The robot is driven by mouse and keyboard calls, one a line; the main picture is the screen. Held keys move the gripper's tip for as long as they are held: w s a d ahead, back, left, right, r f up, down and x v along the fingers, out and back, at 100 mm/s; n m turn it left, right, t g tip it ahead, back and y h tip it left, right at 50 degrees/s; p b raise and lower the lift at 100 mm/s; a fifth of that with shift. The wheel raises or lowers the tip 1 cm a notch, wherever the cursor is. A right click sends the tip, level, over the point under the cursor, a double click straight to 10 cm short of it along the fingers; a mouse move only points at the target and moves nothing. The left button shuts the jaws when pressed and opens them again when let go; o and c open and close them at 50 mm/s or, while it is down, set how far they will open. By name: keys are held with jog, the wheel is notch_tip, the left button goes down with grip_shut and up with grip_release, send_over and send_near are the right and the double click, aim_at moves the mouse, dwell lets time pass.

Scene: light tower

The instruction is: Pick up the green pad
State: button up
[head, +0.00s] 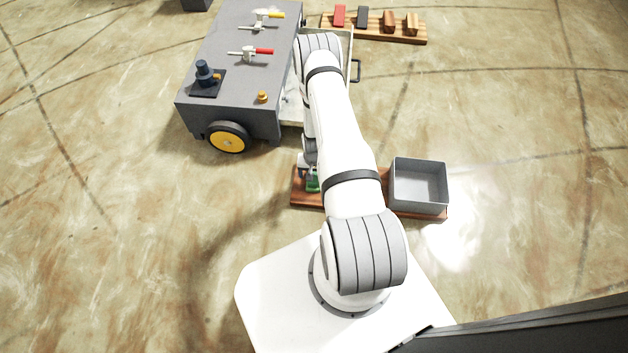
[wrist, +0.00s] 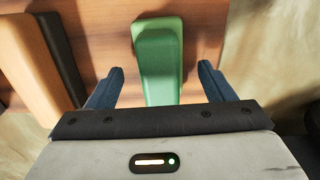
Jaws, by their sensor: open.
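The green pad (wrist: 158,62) rests on a brown wooden board (wrist: 100,15) in the wrist view. My gripper (wrist: 160,75) is open, with one blue finger on each side of the pad and a gap to both. In the head view the green pad (head: 313,184) shows only in part, beside my arm. My arm hides much of the board (head: 306,200) there, and my gripper is mostly hidden too.
An orange-tan block (wrist: 30,60) and a dark block (wrist: 62,60) lie left of the pad. A grey open bin (head: 418,185) stands on the board's right end. A grey wheeled cart (head: 235,85) with tools stands behind, near a wooden rack (head: 345,32) of blocks.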

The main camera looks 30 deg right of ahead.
notch_tip(320, 180, down, 2)
jog(key=shift+r, duration=0.1)
jog(key=c, duration=1.1)
notch_tip(320, 180, up, 10)
jog(key=p, duration=0.3)
jog(key=shift+p, duration=0.4)
